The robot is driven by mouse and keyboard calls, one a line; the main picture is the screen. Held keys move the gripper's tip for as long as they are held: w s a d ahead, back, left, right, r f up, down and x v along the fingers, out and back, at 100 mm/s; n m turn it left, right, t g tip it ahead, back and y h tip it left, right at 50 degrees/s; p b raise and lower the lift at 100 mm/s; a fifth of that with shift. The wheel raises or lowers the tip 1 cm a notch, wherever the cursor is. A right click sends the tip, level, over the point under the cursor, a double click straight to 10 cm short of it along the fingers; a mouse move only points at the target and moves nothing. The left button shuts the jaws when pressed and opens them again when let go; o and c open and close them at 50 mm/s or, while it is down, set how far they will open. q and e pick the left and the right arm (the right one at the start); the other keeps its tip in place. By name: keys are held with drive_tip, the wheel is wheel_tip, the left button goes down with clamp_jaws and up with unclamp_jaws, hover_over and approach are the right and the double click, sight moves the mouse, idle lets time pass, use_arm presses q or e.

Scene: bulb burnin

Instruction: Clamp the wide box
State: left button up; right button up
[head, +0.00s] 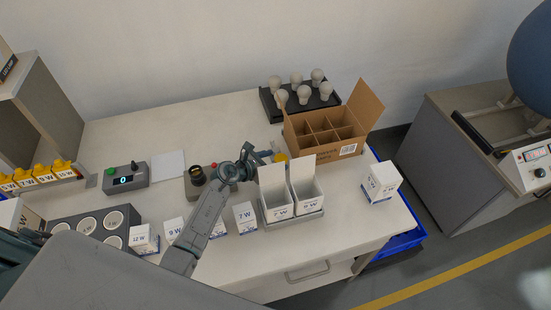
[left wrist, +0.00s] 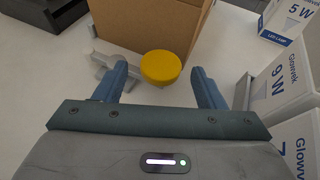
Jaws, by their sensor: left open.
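The wide box looks to be the open cardboard carton (head: 364,147) with several compartments, at the right rear of the bench. Its plain brown side (left wrist: 150,22) fills the top of the left wrist view. A round yellow knob (left wrist: 161,67) stands close in front of that side, with grey metal pieces beside it. In the head view the knob (head: 281,158) is partly hidden by my gripper. My left gripper (head: 266,154) is open, and its fingers (left wrist: 158,72) lie on either side of the knob with gaps. I cannot tell its height relative to the knob. My right gripper is not in view.
Two open white boxes (head: 277,211) stand in a tray just in front of the carton. Small lamp boxes (head: 245,217) line the front. A black tray of bulbs (head: 325,102) is behind. Another lamp box (head: 382,182) is at right. A tester (head: 127,178) is at left.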

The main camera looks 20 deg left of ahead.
use_arm(q)
drive_tip(key=shift+w+d+f, duration=0.2)
drive_tip(key=shift+w+d, duration=0.15)
drive_tip(key=shift+w, duration=0.1)
